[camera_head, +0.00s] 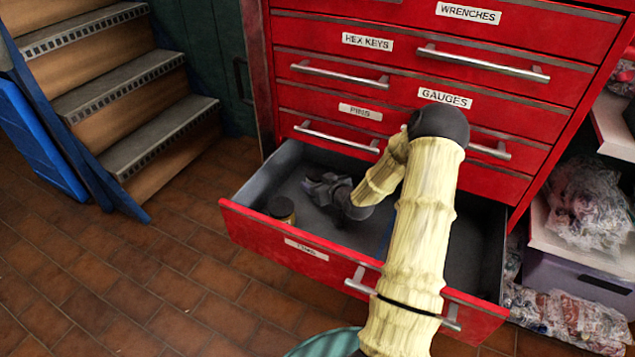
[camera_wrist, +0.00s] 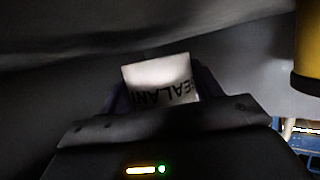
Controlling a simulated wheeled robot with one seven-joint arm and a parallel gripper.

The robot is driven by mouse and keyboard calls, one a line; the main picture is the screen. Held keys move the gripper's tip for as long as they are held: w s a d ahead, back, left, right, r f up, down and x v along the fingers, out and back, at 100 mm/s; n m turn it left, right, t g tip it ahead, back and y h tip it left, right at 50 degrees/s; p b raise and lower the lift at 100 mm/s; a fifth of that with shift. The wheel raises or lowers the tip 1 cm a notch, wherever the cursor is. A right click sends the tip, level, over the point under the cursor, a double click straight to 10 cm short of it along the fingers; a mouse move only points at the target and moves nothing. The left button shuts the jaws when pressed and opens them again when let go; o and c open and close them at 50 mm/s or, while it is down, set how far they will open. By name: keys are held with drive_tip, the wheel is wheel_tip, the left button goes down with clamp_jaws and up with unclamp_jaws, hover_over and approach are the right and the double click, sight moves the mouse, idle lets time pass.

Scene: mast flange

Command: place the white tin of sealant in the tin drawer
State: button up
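The white tin of sealant (camera_wrist: 160,80) shows in the wrist view with part of its lettering, upside down, between the two dark fingers of my gripper (camera_wrist: 160,92). The fingers lie close against both its sides, so my gripper looks shut on it. In the head view my gripper (camera_head: 322,188) is down inside the open bottom drawer, the tin drawer (camera_head: 262,231), toward its back left. The white tin is hidden there by my gripper. Whether the tin touches the drawer floor cannot be told.
Shut red drawers (camera_head: 420,60) rise above. Stairs (camera_head: 120,90) stand left, shelves with wrapped goods (camera_head: 588,205) right.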

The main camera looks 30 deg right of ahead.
drive_tip(key=o, duration=0.4)
drive_tip(key=shift+f, duration=0.2)
drive_tip(key=shift+r, duration=0.3)
drive_tip(key=p+v, duration=0.2)
drive_tip(key=v, duration=0.2)
drive_tip(key=p+v, duration=0.1)
drive_tip(key=v, duration=0.3)
drive_tip(key=p+v, duration=0.2)
drive_tip(key=v, duration=0.2)
drive_tip(key=shift+r+p, duration=0.35)
drive_tip(key=shift+r, duration=0.1)
